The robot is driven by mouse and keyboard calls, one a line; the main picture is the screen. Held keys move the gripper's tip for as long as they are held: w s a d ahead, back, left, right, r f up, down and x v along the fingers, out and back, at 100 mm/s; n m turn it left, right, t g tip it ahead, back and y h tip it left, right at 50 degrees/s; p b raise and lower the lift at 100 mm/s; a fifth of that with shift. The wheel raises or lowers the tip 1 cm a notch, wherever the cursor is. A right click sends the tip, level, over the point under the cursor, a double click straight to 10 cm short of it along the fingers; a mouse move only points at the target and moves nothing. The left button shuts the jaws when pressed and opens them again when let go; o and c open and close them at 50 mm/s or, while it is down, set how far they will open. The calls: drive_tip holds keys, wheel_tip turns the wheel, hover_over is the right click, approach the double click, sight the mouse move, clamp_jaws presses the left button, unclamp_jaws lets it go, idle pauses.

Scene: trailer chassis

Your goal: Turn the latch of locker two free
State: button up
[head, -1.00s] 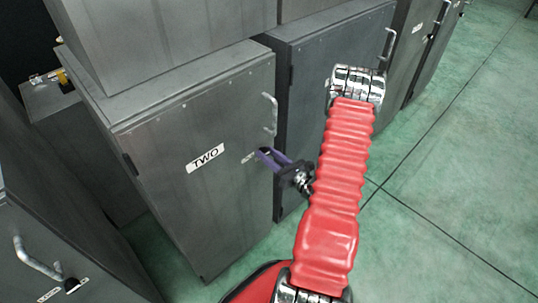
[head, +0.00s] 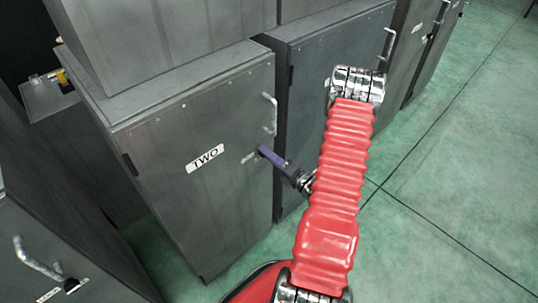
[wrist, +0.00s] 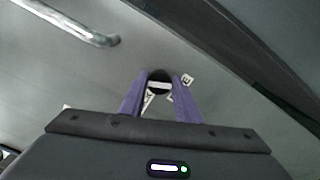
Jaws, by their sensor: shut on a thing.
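Locker two (head: 160,205) is a dark grey metal cabinet with a white label reading TWO (head: 205,158) on its door. Its latch (wrist: 159,76) is a round black knob with a pale bar across it, seen in the wrist view between the purple fingers. My gripper (wrist: 160,85) is shut on this latch, a finger on each side. In the head view my gripper (head: 264,152) reaches the door from the right, below the handle, and hides the latch. Small white marker labels (wrist: 186,81) lie beside the latch, partly covered by the fingers.
A bar handle (head: 270,114) stands out from the door just above my gripper; it also shows in the wrist view (wrist: 75,22). Another locker (head: 325,65) stands close on the right. A locker with a round black latch (head: 71,285) is at lower left. Green floor (head: 455,170) is open at right.

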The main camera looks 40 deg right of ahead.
drive_tip(key=shift+d+f+m, duration=0.1)
drive_tip(key=shift+m, duration=1.05)
drive_tip(key=shift+d+f+m, duration=0.1)
drive_tip(key=shift+m, duration=1.05)
drive_tip(key=o, duration=1)
drive_tip(key=shift+a, duration=0.1)
drive_tip(key=shift+s, duration=0.1)
drive_tip(key=s, duration=1.3)
drive_tip(key=shift+s+d, duration=0.2)
drive_tip(key=shift+s, duration=0.15)
